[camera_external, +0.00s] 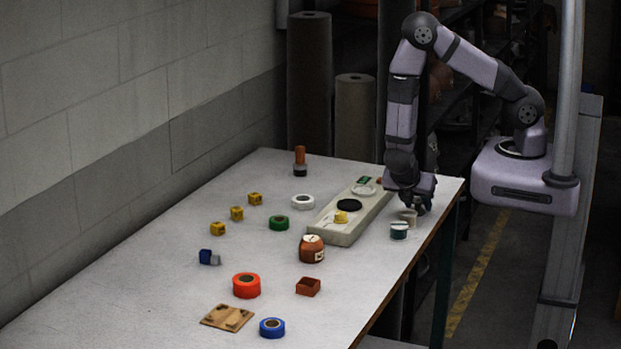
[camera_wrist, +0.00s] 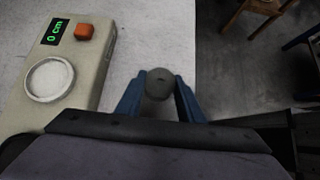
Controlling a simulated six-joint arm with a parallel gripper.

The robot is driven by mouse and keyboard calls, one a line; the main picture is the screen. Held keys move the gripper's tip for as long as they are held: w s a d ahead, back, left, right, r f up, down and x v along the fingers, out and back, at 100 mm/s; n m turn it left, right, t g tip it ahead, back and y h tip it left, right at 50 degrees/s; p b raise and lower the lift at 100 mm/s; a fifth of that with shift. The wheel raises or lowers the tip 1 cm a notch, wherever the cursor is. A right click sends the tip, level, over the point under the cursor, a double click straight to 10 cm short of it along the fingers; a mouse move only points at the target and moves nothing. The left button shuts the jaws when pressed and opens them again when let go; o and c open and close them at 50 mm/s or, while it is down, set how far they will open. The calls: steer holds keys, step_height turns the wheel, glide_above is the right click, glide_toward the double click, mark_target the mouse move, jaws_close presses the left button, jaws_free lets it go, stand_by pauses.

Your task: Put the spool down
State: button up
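The spool (camera_wrist: 159,82) is a small, dull grey-beige round piece between the two blue fingers of my gripper (camera_wrist: 160,92) in the wrist view. The fingers touch it on both sides, and its round top faces the camera. In the external view my gripper (camera_external: 418,204) points down over the table's right edge, and a pale spool (camera_external: 408,215) shows just below it. I cannot tell whether the spool touches the table (camera_external: 180,285) or hangs slightly above it.
A teal-and-white spool (camera_external: 399,230) stands close in front. A long beige press base (camera_external: 345,232) lies to the left, its display reading 0 cm (camera_wrist: 55,32) beside an orange button (camera_wrist: 84,32).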

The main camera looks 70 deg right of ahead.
mark_target(417, 201)
steer(key=c, duration=0.5)
steer(key=shift+c, duration=0.2)
steer(key=shift+r, duration=0.15)
steer(key=shift+r+b, duration=0.35)
steer(key=shift+r, duration=4.55)
